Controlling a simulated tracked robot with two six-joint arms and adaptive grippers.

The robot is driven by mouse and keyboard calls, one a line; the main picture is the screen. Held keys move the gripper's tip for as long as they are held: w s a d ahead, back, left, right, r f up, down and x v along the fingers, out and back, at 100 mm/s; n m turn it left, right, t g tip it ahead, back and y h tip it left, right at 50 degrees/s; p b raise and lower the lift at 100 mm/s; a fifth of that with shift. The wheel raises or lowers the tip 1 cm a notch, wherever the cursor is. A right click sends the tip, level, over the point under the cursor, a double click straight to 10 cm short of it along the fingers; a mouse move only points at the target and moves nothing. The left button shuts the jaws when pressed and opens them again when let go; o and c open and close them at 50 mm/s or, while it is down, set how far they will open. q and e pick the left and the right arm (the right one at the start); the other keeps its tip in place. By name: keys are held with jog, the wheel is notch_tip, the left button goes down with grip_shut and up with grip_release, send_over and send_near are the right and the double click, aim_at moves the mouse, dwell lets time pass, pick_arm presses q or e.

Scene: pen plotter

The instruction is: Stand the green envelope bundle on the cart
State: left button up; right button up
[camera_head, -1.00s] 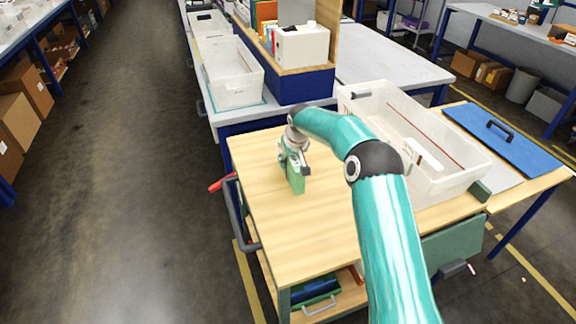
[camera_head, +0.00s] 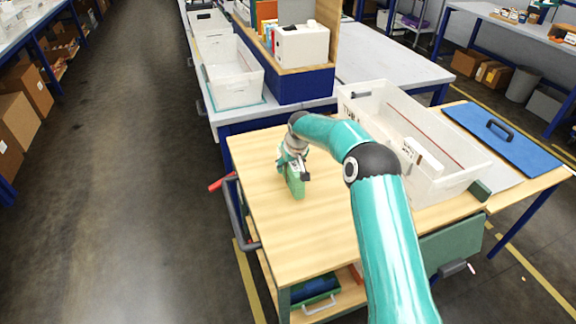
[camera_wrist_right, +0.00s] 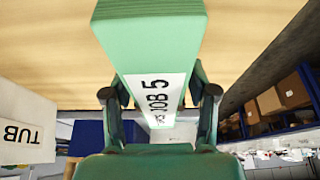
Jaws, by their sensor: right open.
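The green envelope bundle (camera_head: 296,186) is upright at the wooden top of the cart (camera_head: 262,222), left of its middle. Its lower edge looks to be at the surface, though contact is hard to judge. My right gripper (camera_head: 292,166) is at the bundle's upper part. In the right wrist view the bundle (camera_wrist_right: 150,48) shows a white "JOB 5" label, and the open fingers of the right gripper (camera_wrist_right: 160,100) are on either side of it. My left gripper is not in view.
A blue panel with a handle (camera_head: 505,140) lies further right. The cart's near top is clear. A red-ended handle (camera_head: 222,183) sticks out at its left.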

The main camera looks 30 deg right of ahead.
jog(key=shift+r, duration=0.3)
jog(key=b+v, duration=0.1)
jog(key=v, duration=1)
jog(key=shift+s+a+r+b, duration=0.1)
jog(key=shift+s+r+b, duration=0.15)
jog(key=shift+b, duration=0.1)
jog(key=shift+f, duration=0.1)
